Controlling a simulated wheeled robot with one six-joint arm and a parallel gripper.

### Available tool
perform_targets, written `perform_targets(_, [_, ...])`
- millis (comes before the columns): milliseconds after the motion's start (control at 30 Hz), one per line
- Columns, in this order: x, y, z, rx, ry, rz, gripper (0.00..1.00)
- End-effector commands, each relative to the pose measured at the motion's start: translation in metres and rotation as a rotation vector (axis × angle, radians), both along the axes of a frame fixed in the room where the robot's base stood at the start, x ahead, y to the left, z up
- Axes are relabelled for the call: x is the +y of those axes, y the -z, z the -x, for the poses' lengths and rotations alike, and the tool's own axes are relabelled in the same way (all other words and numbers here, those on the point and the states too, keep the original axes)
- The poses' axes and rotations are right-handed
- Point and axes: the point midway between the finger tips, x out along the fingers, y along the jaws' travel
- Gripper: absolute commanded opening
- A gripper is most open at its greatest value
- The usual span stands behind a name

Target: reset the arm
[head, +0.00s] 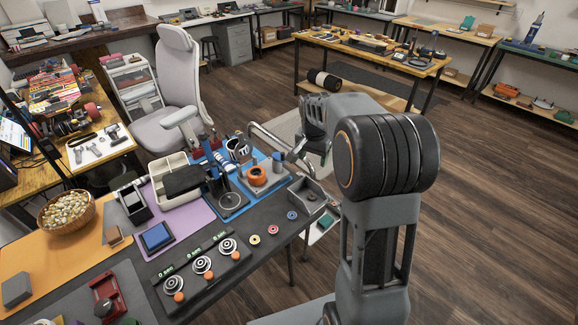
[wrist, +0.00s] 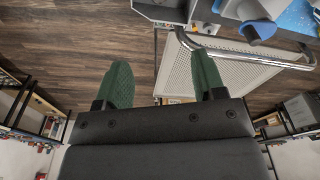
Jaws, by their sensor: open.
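My arm (head: 385,160) stands at the right of the head view, upright and bent at a thick dark joint, with its far end reaching left beside the workbench (head: 205,305). My gripper (wrist: 162,74) shows in the wrist view with its two green fingers wide apart. It is open, and nothing is between the fingers. Below them in the wrist view are the wooden floor and a pale perforated panel. In the head view the fingers are mostly hidden or too small to make out.
An office chair (head: 178,85) stands behind. Another table (head: 372,52) is farther back. Floor at right is clear.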

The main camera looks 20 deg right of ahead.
Motion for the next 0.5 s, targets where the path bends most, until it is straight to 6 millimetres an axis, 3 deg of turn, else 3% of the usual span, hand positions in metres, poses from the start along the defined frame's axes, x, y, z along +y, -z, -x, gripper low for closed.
perform_targets(200, [0.000, 0.000, 0.000, 0.000, 0.000, 0.000, 0.63])
perform_targets(300, [0.000, 0.002, 0.000, 0.004, -0.082, 0.005, 0.63])
perform_targets(400, [0.006, 0.020, 0.021, 0.055, -0.207, -0.007, 0.63])
perform_targets(500, [0.020, 0.014, 0.052, 0.061, -0.346, -0.012, 0.63])
